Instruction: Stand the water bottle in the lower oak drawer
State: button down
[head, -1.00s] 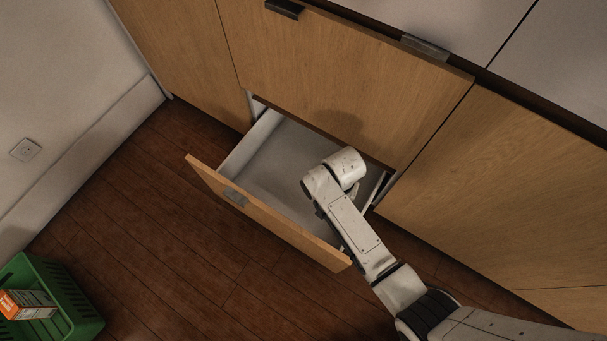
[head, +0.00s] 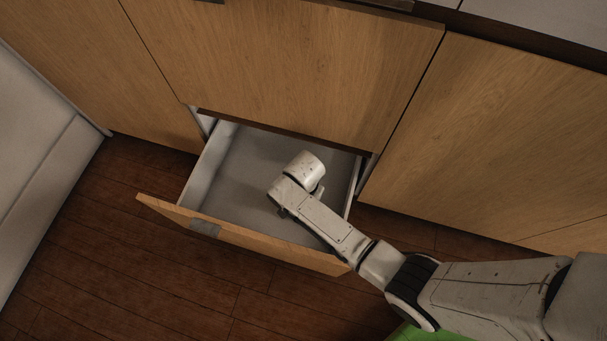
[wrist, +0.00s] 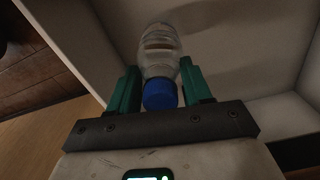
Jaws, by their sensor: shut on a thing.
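The water bottle (wrist: 160,52) is clear with a blue cap and shows in the wrist view between the two green fingers of my gripper (wrist: 161,88). My gripper is shut on the bottle near its cap end. The lower oak drawer (head: 231,232) is pulled open in the head view, with a grey interior and an oak front. My arm's end is over the drawer's interior, and it hides the bottle and the fingers in the head view. The drawer's pale walls surround the bottle in the wrist view. I cannot tell whether the bottle touches the drawer floor.
The closed oak front (head: 290,70) above stands right behind the open drawer. Another oak cabinet front (head: 490,140) is to the right. The wooden floor (head: 90,250) is clear at the left. A bit of green (head: 430,335) shows at the bottom edge.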

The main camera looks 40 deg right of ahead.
notch_tip(320, 180, down, 3)
jog(key=shift+f+b, duration=0.2)
jog(key=shift+b, duration=0.5)
jog(key=shift+c, duration=2.4)
grip_release()
jog(key=shift+f, duration=0.15)
notch_tip(320, 180, up, 12)
jog(key=p, duration=0.5)
jog(key=shift+s, duration=0.1)
